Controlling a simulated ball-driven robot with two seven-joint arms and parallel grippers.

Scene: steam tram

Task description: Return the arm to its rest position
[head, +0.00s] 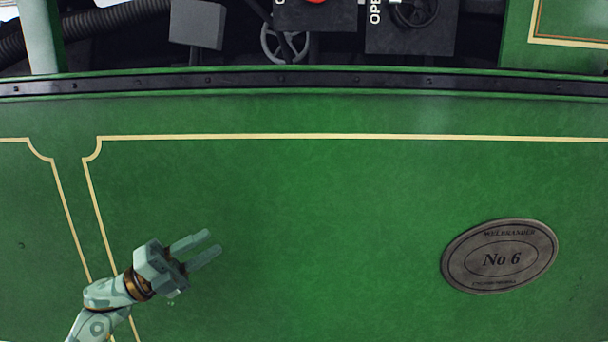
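My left gripper (208,243) is at the lower left of the head view, in front of the green tram side panel (330,200). Its two pale fingers point up and to the right. They are parted with a gap between them, and nothing is held. My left arm comes in from the bottom left edge. Whether the gripper touches the panel cannot be told. My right gripper and arm do not show.
A dark riveted ledge (300,82) runs across the top of the panel. Above it are a handwheel (284,42), a grey box (197,24), dark control boxes (409,30) and a black hose (115,17). An oval "No 6" plate (500,258) is at right.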

